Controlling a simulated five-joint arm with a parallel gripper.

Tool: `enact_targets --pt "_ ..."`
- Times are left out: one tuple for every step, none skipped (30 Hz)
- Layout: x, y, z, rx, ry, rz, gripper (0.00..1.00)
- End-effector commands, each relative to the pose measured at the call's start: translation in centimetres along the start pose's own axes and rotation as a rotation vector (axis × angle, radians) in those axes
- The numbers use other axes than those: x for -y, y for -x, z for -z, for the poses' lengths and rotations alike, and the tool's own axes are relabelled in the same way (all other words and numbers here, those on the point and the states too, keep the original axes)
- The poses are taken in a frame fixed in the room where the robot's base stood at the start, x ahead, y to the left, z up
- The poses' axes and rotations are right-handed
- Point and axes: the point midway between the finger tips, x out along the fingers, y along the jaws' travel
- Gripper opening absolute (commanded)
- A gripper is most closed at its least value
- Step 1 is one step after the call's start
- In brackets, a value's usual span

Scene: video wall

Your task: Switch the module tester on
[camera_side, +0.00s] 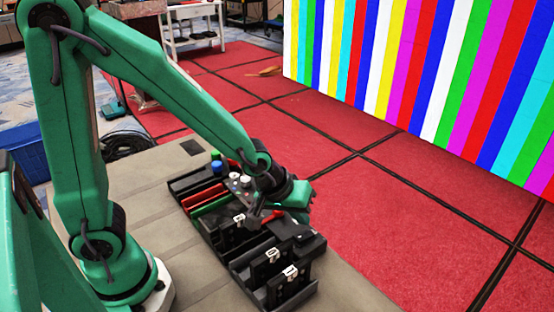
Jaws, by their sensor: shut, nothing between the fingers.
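A low black unit (206,222) lies on the tan table. I cannot tell for sure which part of it is the module tester. A dark panel with white round knobs (240,179) sits at its far side, partly behind my wrist. Upright black modules with white sockets (272,256) stand in its near half. My gripper (256,216) is low over the middle of the unit, shut and empty. I cannot tell whether its tips touch anything. A red part (269,216) shows beside it. The tester's switch is not clearly visible.
Red and green bars (209,199) lie in the unit's left part, with blue and green caps (216,164) behind. The video wall (430,75) with colour stripes stands at the right beyond red flooring. Bare table (150,180) lies left of the unit. Cables (125,142) lie behind.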

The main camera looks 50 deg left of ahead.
Motion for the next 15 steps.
enact_targets --pt "0.2 -0.4 -0.3 0.002 0.0 0.002 0.0" --pt "0.3 -0.6 -0.4 0.002 0.0 0.002 0.0" --pt "0.4 -0.9 -0.5 0.002 0.0 0.001 0.0" --pt "0.5 -1.0 -0.6 0.003 0.0 0.001 0.0" --pt "0.6 -1.2 -0.7 0.002 0.0 0.001 0.0" --pt "0.7 -1.3 -0.8 0.002 0.0 0.0 0.0" --pt "0.7 -1.4 -0.9 0.002 0.0 0.0 0.0" --pt "0.8 -1.5 -0.9 0.002 0.0 0.0 0.0" --pt "0.8 -1.6 -1.0 0.002 0.0 0.0 0.0" --pt "0.8 -1.7 -1.0 0.002 0.0 0.0 0.0" --pt "0.9 -1.7 -1.0 0.002 0.0 0.0 0.0" --pt "0.9 -1.8 -1.1 0.001 0.0 -0.001 0.0" --pt "0.9 -1.8 -1.1 0.001 0.0 -0.001 0.0" --pt "0.9 -1.8 -1.1 0.001 0.0 -0.001 0.0" --pt "0.9 -1.8 -1.1 0.001 0.0 -0.002 0.0"
